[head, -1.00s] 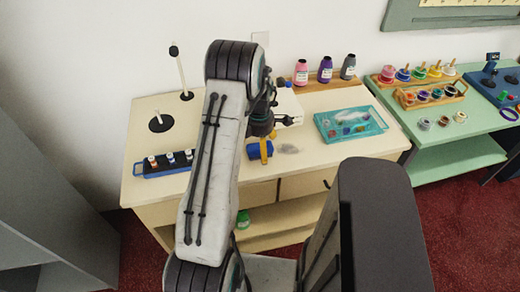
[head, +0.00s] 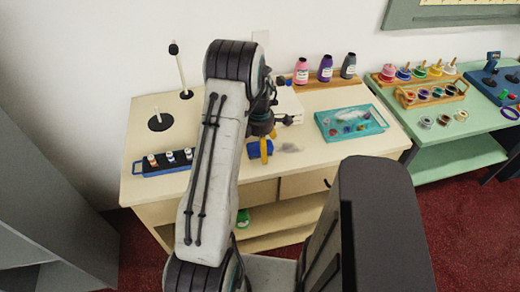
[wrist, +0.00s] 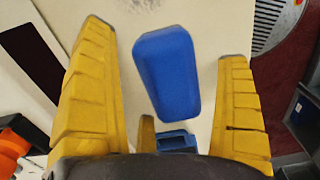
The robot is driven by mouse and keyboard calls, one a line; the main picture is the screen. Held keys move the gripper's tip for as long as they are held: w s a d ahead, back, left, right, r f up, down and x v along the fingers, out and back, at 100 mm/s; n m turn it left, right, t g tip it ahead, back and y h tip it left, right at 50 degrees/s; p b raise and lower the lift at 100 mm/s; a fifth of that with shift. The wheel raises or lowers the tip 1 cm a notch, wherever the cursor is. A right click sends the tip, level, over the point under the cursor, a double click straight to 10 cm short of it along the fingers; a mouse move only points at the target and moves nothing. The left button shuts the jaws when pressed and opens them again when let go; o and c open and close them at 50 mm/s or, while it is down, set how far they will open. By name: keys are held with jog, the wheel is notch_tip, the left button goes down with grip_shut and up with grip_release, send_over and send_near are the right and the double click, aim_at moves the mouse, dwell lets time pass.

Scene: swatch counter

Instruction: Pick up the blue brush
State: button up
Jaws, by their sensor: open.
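The blue brush (head: 260,146) is on the cream counter near its front edge, partly hidden behind my gripper (head: 267,151) in the head view. In the wrist view the brush is a rounded blue block (wrist: 167,72) lying between my spread yellow fingers. There, my gripper (wrist: 165,44) is open, with clear gaps between the brush and both side fingers. A smaller blue piece (wrist: 177,141) with a dark opening shows closer to the palm; I cannot tell whether it belongs to the brush.
A blue rack of small bottles (head: 168,162) stands to the left on the counter (head: 225,172). A teal tray (head: 350,122) lies to the right, with bottles on a wooden stand (head: 312,84) behind. A grey smudge marks the surface right of the brush.

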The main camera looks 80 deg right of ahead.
jog(key=c, duration=1.3)
jog(key=shift+r, duration=0.15)
jog(key=shift+r+p, duration=0.3)
jog(key=shift+r, duration=0.1)
jog(key=r, duration=0.2)
jog(key=s+r+b, duration=0.1)
jog(key=r, duration=0.1)
jog(key=shift+a, duration=0.15)
jog(key=s+a+r+b, duration=0.2)
jog(key=s+a+r, duration=0.2)
jog(key=s, duration=0.5)
notch_tip(320, 180, up, 2)
jog(key=shift+s+a+r, duration=0.15)
jog(key=shift+s+r, duration=0.1)
jog(key=shift+s, duration=0.15)
